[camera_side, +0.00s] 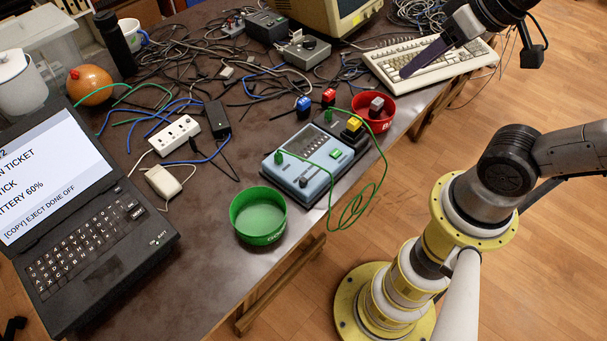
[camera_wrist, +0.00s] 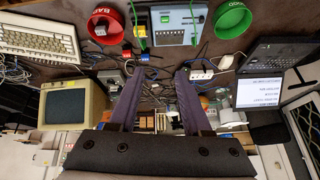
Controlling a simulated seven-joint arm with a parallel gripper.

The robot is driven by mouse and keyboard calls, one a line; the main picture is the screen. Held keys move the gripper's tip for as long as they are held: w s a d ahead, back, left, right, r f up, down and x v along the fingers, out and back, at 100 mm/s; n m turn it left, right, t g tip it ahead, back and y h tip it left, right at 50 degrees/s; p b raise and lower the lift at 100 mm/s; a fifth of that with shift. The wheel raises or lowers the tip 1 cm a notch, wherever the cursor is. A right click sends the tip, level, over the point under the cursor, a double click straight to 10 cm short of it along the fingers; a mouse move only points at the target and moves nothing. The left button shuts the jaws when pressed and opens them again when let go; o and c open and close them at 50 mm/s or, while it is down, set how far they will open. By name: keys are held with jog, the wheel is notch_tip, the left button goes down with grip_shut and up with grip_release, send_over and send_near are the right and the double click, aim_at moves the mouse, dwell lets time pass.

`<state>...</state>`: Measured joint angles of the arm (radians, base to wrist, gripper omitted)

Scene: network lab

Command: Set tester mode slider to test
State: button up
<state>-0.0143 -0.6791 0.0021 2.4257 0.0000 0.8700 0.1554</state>
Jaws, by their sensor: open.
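The tester (camera_side: 296,178) is a light blue box near the table's front edge. A green plug and cable sit at its left, and a green button is on its top. It also shows at the top of the wrist view (camera_wrist: 172,18). Its mode slider is too small to make out for certain in either view. My gripper (camera_side: 404,73) is above the keyboard in the side view, well apart from the tester. In the wrist view its two dark purple fingers (camera_wrist: 158,72) stand apart with nothing between them.
A green bowl (camera_side: 258,216) stands left of the tester and a red bowl (camera_side: 376,104) behind its right side. Red, blue and yellow plugs stand near it. A keyboard (camera_side: 425,68), a laptop (camera_side: 85,230), a power strip (camera_side: 175,135) and tangled cables cover much of the table.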

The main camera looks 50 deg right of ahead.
jog(key=w+a+f+g, duration=0.1)
jog(key=w+a, duration=0.2)
jog(key=w, duration=0.4)
jog(key=n+g, duration=0.2)
jog(key=g, duration=0.3)
send_over(303, 179)
notch_tip(303, 179, down, 14)
notch_tip(303, 179, down, 13)
jog(key=shift+s+f, duration=0.1)
grip_shut()
dwell(0.4)
